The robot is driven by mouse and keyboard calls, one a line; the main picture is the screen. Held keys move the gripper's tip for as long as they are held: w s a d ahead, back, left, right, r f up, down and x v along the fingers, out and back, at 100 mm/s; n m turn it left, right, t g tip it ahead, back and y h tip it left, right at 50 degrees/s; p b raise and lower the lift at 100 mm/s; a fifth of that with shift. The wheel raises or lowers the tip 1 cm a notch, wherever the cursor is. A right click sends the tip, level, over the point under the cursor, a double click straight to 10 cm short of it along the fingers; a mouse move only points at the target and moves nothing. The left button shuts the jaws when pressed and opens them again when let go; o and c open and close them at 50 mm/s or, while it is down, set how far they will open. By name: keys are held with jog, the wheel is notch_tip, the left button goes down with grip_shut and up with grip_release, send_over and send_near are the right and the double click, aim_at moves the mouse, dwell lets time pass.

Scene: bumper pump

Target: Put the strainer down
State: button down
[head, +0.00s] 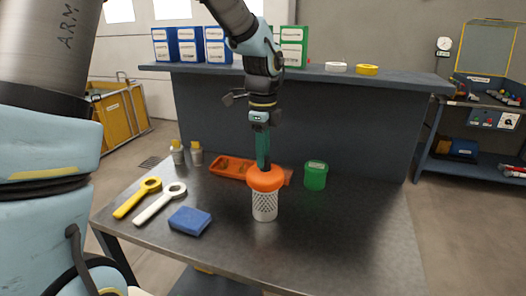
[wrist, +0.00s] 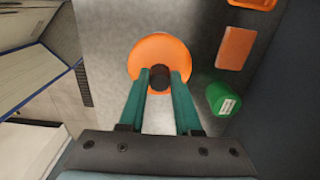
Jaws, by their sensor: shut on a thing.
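The strainer has an orange round top (head: 267,179) and a white mesh basket (head: 265,206) below it. It is upright over the metal table, near the middle. I cannot tell whether its base touches the table. My gripper (head: 263,163) comes down from above and is shut on the strainer's dark knob. In the wrist view the green fingers of my gripper (wrist: 160,78) close on the dark knob at the centre of the orange top (wrist: 160,48). The mesh is hidden under the top in that view.
The metal table (head: 340,240) is clear at right and front. An orange tray (head: 232,168) and a green canister (head: 316,175) are behind. A blue block (head: 190,220), a white wrench-like tool (head: 160,204), a yellow one (head: 138,197) and two small bottles (head: 177,152) are left. A raised shelf (head: 400,78) stands behind.

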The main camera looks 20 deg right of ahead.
jog(key=c, duration=0.6)
grip_release()
jog(key=shift+f, duration=0.1)
notch_tip(320, 180, up, 12)
jog(key=b, duration=0.2)
